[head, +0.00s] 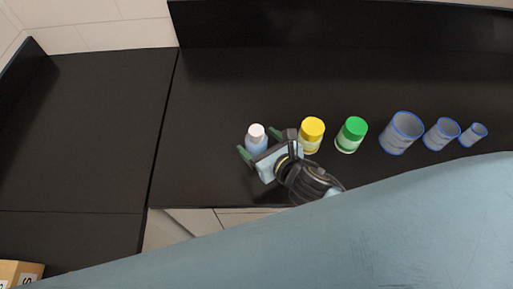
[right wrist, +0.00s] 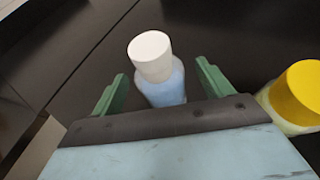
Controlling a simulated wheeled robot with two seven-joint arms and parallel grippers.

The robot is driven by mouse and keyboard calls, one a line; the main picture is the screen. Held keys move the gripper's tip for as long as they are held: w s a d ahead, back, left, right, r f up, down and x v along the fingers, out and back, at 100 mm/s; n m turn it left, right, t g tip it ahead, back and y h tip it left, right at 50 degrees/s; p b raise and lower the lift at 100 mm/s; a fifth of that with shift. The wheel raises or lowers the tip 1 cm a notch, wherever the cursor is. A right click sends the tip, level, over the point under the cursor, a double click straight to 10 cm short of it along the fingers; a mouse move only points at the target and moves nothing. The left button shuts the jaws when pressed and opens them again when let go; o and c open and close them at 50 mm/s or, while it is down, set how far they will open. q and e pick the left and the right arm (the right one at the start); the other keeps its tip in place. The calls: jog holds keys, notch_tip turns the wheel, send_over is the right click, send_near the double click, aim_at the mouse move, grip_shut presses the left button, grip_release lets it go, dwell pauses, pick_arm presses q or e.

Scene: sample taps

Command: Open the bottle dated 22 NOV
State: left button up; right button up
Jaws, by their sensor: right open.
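A blue bottle with a white cap (head: 256,133) stands upright on the black counter, at the left end of a row. A yellow-capped bottle (head: 311,133) and a green-capped bottle (head: 352,133) stand to its right. No date can be read on any of them. My right gripper (head: 259,148) is open, its green fingers on either side of the white-capped bottle. In the right wrist view the white-capped bottle (right wrist: 154,62) stands between the fingertips, with a gap on each side. The yellow cap (right wrist: 300,92) shows at the right edge there. My left gripper is not in view.
Several blue-rimmed cups, the largest (head: 401,133) nearest the green-capped bottle, stand to the right on the counter (head: 230,85). A cardboard box (head: 20,272) is at the lower left. The counter left of the white-capped bottle is clear. My large pale-blue arm link hides the lower right.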

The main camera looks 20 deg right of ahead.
aim_at(253, 126)
jog(key=x, duration=0.2)
jog(key=shift+w+a+f, duration=0.15)
jog(key=shift+w, duration=0.1)
jog(key=shift+w+a+f, duration=0.1)
jog(key=shift+w+f, duration=0.05)
jog(key=shift+w, duration=0.1)
jog(key=c, duration=1.3)
notch_tip(253, 126, up, 10)
jog(key=shift+p, duration=0.95)
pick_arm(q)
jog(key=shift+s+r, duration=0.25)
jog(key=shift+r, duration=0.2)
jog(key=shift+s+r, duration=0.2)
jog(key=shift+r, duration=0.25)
pick_arm(e)
jog(key=o, duration=0.6)
jog(key=shift+c, duration=0.2)
jog(key=shift+w, duration=0.1)
jog(key=c, duration=0.7)
